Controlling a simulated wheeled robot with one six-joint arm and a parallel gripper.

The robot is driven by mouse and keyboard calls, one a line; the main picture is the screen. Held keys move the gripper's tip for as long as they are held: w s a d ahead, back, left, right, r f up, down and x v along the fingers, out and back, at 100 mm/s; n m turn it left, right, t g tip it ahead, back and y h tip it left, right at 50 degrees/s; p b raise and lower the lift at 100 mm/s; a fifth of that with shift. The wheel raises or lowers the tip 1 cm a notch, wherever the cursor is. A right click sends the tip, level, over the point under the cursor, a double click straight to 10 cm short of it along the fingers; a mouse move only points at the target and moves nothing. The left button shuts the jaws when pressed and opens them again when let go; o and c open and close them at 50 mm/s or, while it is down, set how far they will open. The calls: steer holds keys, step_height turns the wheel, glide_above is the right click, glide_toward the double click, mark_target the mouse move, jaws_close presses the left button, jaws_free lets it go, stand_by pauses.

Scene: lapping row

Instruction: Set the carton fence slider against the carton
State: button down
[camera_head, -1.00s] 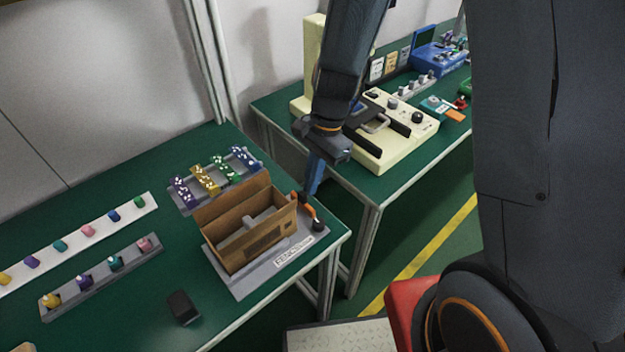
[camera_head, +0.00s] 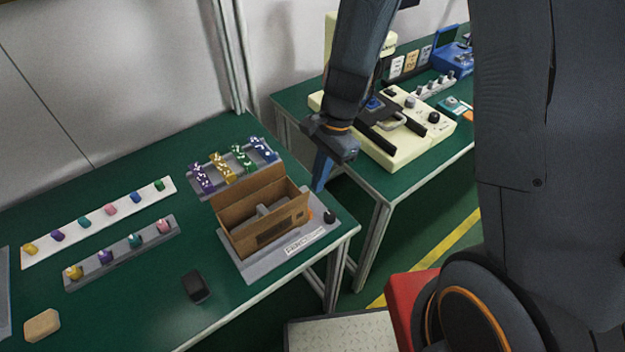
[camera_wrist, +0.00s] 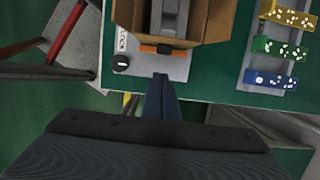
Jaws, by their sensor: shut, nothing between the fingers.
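The carton (camera_head: 265,222), an open brown box with a grey block inside, sits on a grey fence plate (camera_head: 243,272) near the table corner. In the wrist view the carton (camera_wrist: 205,25) is at the top. The orange fence slider (camera_wrist: 162,49) lies along the carton's near end, touching it or almost so; I cannot tell which. In the head view it is mostly hidden. My gripper (camera_wrist: 161,76) is shut and empty, its blue fingers just off the slider's outer side. The gripper (camera_head: 319,186) also shows beyond the carton's right end in the head view.
A black knob (camera_wrist: 120,62) stands on the plate beside the slider. A rack of dotted coloured blocks (camera_head: 214,185) is behind the carton. A black object (camera_head: 195,287) lies in front. A second table with a cream machine (camera_head: 405,160) is to the right, across a gap.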

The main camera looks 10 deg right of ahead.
steer(key=shift+w+d+r, duration=0.55)
steer(key=shift+w+d, duration=0.15)
steer(key=shift+d, duration=0.2)
steer(key=s+v, duration=0.1)
steer(key=v, duration=0.8)
steer(key=s+d+r+n+t+h, duration=0.1)
steer(key=s+d+n+t+h, duration=0.1)
steer(key=s+d+n, duration=0.6)
steer(key=n, duration=0.4)
steer(key=shift+r+b, duration=0.3)
steer(key=shift+b, duration=0.1)
